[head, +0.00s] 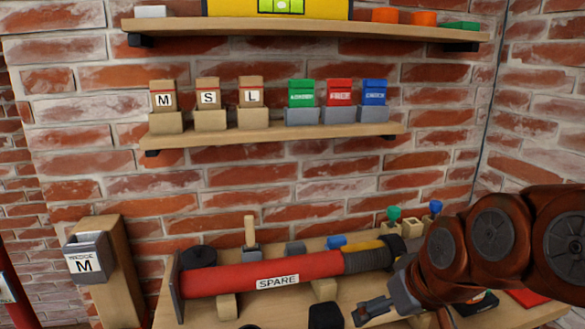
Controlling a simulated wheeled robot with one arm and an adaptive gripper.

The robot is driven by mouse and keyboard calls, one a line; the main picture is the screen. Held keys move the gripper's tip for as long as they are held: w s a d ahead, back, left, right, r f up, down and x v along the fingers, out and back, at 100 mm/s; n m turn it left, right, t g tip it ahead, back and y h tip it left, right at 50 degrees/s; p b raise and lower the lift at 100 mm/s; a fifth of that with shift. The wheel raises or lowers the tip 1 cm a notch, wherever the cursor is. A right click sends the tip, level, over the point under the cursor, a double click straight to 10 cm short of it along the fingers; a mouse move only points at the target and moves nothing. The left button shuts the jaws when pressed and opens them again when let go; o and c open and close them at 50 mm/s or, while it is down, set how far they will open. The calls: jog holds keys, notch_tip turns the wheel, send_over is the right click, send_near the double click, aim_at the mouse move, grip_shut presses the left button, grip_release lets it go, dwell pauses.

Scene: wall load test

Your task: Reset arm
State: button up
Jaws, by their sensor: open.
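My brown arm reaches in from the right edge. My gripper (376,308) is at its end, low in the picture over the front right of the workbench (190,310). It is open, and I see nothing between its fingers. Its lower part is partly cut off by the bottom edge. A red cylinder labelled SPARE (262,276) lies across the bench to the left of my gripper, with a dark ribbed section at its right end.
A lower shelf (275,134) holds M, S and L blocks and green, red and blue cards in holders. An upper shelf (300,27) carries a yellow level. Small green and blue-topped pieces stand behind my arm.

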jog(key=s+d+m+g+h+p, duration=0.2)
jog(key=s+g+p, duration=0.5)
jog(key=s, duration=1.1)
jog(key=p, duration=0.4)
jog(key=shift+s+d+r+m, duration=0.35)
jog(key=shift+s+m, duration=0.05)
